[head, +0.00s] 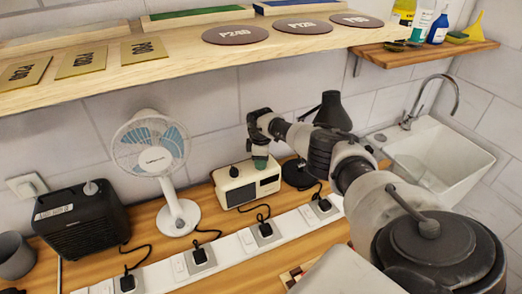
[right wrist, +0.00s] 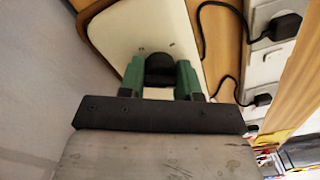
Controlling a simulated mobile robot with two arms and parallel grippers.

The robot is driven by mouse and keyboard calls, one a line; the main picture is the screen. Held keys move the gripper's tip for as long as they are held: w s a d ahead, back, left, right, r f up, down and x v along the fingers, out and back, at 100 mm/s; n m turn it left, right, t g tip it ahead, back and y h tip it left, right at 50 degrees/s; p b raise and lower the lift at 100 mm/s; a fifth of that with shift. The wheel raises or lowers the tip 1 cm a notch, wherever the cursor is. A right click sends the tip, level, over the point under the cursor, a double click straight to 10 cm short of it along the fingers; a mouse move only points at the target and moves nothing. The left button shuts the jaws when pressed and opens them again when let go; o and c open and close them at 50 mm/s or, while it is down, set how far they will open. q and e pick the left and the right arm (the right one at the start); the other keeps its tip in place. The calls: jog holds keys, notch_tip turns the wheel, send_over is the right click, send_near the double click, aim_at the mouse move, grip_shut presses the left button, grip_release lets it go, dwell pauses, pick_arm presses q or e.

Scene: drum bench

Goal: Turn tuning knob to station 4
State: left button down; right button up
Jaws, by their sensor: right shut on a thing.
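The cream radio (head: 247,186) stands on the wooden bench, with a dark display on its front. A black knob (head: 233,171) shows on its top left. My right gripper (head: 260,163) is over the right part of the radio's top, pointing down. In the right wrist view its green fingers (right wrist: 160,80) are shut on a black knob (right wrist: 159,65) on the cream radio top (right wrist: 140,25). The station marks cannot be read. My left gripper is not in view.
A white fan (head: 178,212) and a black heater (head: 80,220) stand left of the radio. A dark lamp (head: 332,112) stands close behind right. A white power strip (head: 150,280) with several plugs runs in front. A wooden shelf (head: 190,50) hangs above; a sink (head: 440,160) is at right.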

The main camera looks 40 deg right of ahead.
dwell(0.3)
jog(key=o, duration=0.9)
jog(key=shift+o, duration=0.2)
jog(key=shift+r, duration=0.1)
notch_tip(320, 180, up, 11)
jog(key=b, duration=0.3)
jog(key=shift+f, duration=0.2)
